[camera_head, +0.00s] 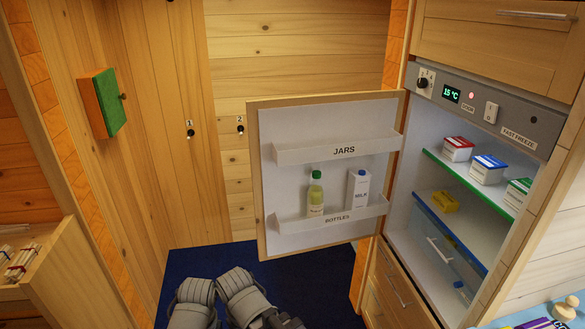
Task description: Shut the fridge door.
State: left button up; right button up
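The fridge door (330,222) stands wide open, swung out to the left of the fridge (424,184). Its white inner side faces me, with a shelf marked JARS (343,151) and a lower one marked BOTTLES (338,219). A green-capped bottle (315,195) and a milk carton (357,189) stand in the lower shelf. The fridge inside is uncovered, with several small boxes on its shelves. Grey links of my arm show at the bottom, below and left of the door and apart from it in the picture. Neither gripper's fingers can be seen.
The control panel (480,105) above the fridge shows 15 °C and a red light. A drawer (392,283) lies below the fridge. A green-fronted wall box (112,102) and an open wooden drawer (60,270) are at left. Blue floor (335,280) is clear under the door.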

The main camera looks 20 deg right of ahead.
aim_at(290, 138)
jog(key=i+u, duration=0.45)
jog(key=i, duration=0.85)
jog(key=i+z, duration=0.35)
jog(key=i+j+z, duration=0.15)
jog(key=i+z, duration=0.2)
jog(key=i+j+z, duration=0.15)
jog(key=i+z, duration=0.3)
jog(key=i+j+z, duration=0.25)
jog(key=i+z, duration=0.2)
jog(key=i+j+z, duration=0.25)
jog(key=j+z, duration=0.2)
jog(key=i+l, duration=0.05)
jog(key=l, duration=0.05)
